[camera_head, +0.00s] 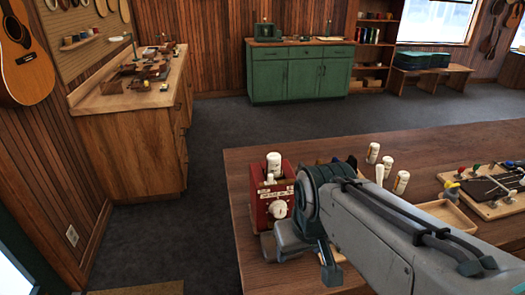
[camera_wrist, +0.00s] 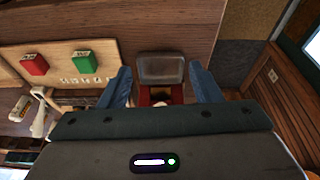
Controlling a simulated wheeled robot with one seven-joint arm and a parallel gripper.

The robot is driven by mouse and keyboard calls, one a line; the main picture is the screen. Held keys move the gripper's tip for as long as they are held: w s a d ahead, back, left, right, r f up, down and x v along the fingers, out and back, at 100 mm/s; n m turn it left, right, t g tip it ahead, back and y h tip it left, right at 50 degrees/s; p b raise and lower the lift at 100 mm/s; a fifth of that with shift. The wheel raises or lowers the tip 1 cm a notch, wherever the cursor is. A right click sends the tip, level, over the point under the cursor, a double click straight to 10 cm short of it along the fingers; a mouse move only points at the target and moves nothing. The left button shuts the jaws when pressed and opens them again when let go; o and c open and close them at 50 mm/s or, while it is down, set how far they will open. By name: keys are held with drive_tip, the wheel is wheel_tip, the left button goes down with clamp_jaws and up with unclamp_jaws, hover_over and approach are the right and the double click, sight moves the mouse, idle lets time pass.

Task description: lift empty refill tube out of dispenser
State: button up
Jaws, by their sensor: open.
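A red dispenser (camera_head: 268,204) stands on the wooden table's left part, with a white knob on its front. A white tube (camera_head: 273,163) stands upright in its top and sticks out above it. In the wrist view the red dispenser (camera_wrist: 150,95) shows between the fingers, with a greyish panel (camera_wrist: 161,68) beyond it; a small pale end of the tube is partly hidden by my gripper's body. My gripper (camera_wrist: 163,76) is open, its blue fingers apart and nothing held between them. In the head view it is beside the dispenser, at its right and nearer side.
Several white bottles (camera_head: 401,182) stand on the table behind my arm. A shallow wooden tray (camera_head: 447,212) and a board with coloured pegs (camera_head: 490,190) lie to the right. The wrist view shows a red block (camera_wrist: 34,64) and a green block (camera_wrist: 84,62) at left.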

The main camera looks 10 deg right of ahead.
drive_tip(key=w+r+n+g, duration=0.1)
drive_tip(key=w+r+n, duration=0.9)
drive_tip(key=w+r, duration=0.1)
wheel_tip(320, 180, up, 8)
drive_tip(key=n+g+b, duration=0.1)
drive_tip(key=n+g, duration=0.1)
drive_tip(key=n, duration=1)
hover_over(274, 156)
drive_tip(key=shift+n, duration=0.3)
drive_tip(key=f, duration=0.4)
drive_tip(key=f+b, duration=0.1)
drive_tip(key=f, duration=0.3)
drive_tip(key=shift+s+d, duration=0.1)
drive_tip(key=shift+d, duration=0.1)
drive_tip(key=shift+a+f, duration=0.2)
drive_tip(key=shift+f, duration=2.65)
drive_tip(key=c, duration=1.1)
